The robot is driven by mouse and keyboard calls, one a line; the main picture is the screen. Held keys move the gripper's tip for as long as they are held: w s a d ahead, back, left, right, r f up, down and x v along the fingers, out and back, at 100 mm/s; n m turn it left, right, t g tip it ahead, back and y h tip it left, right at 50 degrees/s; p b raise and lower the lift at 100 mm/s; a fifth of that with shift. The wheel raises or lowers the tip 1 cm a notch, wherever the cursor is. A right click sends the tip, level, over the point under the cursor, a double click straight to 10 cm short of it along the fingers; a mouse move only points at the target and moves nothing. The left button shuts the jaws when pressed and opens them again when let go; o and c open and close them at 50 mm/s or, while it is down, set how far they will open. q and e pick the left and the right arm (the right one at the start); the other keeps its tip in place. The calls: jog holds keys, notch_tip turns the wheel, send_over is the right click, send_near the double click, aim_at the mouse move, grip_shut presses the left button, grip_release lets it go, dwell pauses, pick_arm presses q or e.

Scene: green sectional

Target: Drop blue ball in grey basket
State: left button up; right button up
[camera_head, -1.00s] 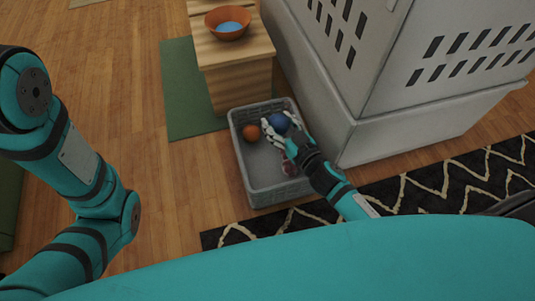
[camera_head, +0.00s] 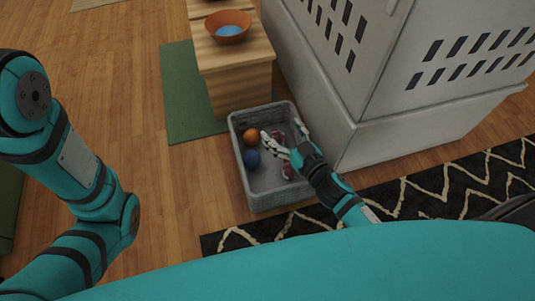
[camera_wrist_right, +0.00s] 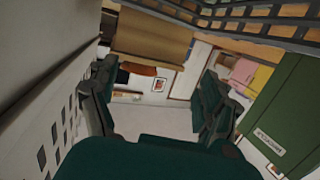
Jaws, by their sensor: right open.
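The blue ball (camera_head: 252,160) lies inside the grey basket (camera_head: 262,203), at its left side, just below an orange ball (camera_head: 251,136) in the head view. My right gripper (camera_head: 283,140) is over the basket, open and empty, its fingers spread apart to the right of both balls. The right wrist view shows the two open fingers (camera_wrist_right: 152,105) with nothing between them. My left arm is at the left of the head view, but its gripper is out of the picture.
A reddish item (camera_head: 288,170) lies in the basket's right part, partly hidden by my gripper. A wooden stand (camera_head: 238,85) with an orange bowl (camera_head: 228,27) is behind the basket. A large white slatted crate (camera_head: 400,140) stands close on the right. A zigzag rug (camera_head: 440,185) lies in front of it.

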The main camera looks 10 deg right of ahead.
jog(key=v, duration=0.5)
dwell(0.3)
